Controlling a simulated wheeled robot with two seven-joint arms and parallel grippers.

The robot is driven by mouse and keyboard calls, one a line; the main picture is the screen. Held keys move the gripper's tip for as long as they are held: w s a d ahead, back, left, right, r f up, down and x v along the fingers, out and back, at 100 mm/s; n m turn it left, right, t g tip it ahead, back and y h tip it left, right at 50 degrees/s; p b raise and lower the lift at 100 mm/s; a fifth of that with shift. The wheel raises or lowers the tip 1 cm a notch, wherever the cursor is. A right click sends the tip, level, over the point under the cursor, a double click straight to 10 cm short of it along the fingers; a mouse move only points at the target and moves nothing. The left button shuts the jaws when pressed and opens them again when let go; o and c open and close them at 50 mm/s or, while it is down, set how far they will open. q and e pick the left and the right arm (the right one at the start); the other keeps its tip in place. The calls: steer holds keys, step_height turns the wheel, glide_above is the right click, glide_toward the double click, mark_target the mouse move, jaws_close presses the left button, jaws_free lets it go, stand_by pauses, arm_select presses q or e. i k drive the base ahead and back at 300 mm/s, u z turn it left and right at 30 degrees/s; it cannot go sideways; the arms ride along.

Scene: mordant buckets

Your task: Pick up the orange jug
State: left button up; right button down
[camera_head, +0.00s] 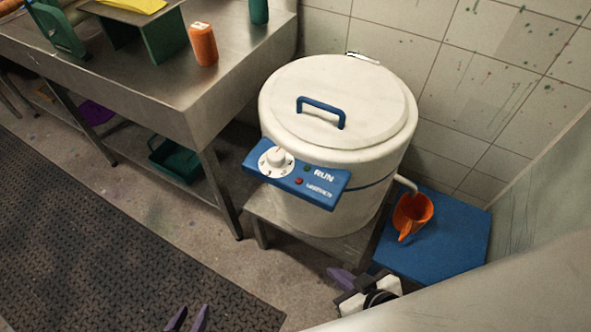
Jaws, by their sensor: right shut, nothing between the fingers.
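The orange jug (411,214) stands on a low blue platform (450,242) at the right, beside the white round vat. Its mouth faces up and its spout points toward the lower left. My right gripper (338,274) is below and left of the jug, in front of the vat's stand. Its purple fingers are shut and empty, apart from the jug. My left gripper (188,316) shows only its two purple fingertips at the bottom edge. They are spread apart with nothing visible between them. The rest of the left gripper is out of frame.
The white vat (335,110) has a blue-handled lid and a blue control panel (297,175) jutting forward. It sits on a low metal stand (300,236). A steel table (150,85) with an orange bottle (203,44) is at left. The dark floor mat (110,240) is clear.

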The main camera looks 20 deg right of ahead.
mark_target(410, 214)
steer(key=u, duration=1.6)
steer(key=i, duration=2.3)
steer(key=z, duration=1.6)
